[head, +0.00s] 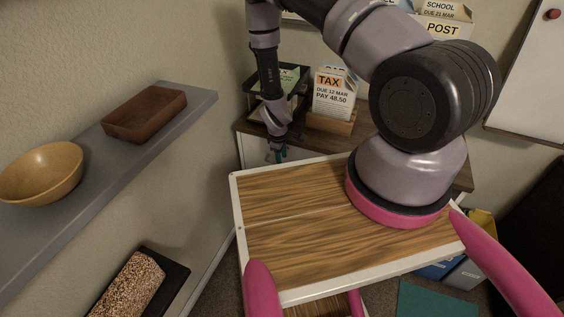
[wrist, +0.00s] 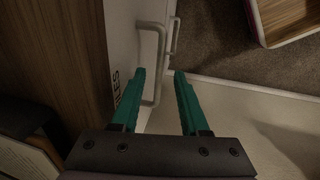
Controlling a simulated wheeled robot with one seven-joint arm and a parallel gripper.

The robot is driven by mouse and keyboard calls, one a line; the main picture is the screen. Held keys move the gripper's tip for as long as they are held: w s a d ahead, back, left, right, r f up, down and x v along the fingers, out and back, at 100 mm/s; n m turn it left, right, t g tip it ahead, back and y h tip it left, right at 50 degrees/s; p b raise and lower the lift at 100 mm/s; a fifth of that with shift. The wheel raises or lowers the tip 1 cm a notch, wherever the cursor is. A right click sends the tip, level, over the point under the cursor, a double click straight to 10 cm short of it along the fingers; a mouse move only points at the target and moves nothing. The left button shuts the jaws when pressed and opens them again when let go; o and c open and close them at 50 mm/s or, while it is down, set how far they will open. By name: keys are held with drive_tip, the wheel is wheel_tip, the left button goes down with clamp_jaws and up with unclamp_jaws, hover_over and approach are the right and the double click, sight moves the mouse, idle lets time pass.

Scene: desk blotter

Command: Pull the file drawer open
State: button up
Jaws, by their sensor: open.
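The file drawer's pale front (wrist: 124,40) stands left of centre in the wrist view, with dark lettering reading "ILES" partly visible. Its grey bar handle (wrist: 160,62) sticks out from that front. My gripper (wrist: 160,72) has two teal fingers, apart and empty. In the picture the handle's outer bar lies between the fingertips; I cannot tell how far the fingers reach past it or whether they touch it. In the head view my gripper (head: 276,154) is small, beside the cabinet under the desk, and the handle cannot be made out there.
The wooden desk top (head: 350,146) carries a dark tray and a TAX paper holder (head: 333,93). A grey wall shelf (head: 86,170) at left holds a wooden bowl (head: 42,173) and a brown tray (head: 144,114). Carpet (wrist: 222,45) shows beside the drawer.

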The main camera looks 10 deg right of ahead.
drive_tip(key=shift+w+d+f, duration=0.1)
drive_tip(key=shift+f, duration=0.65)
drive_tip(key=shift+w+d+f, duration=0.1)
drive_tip(key=shift+f, duration=0.6)
clamp_jaws()
idle(0.3)
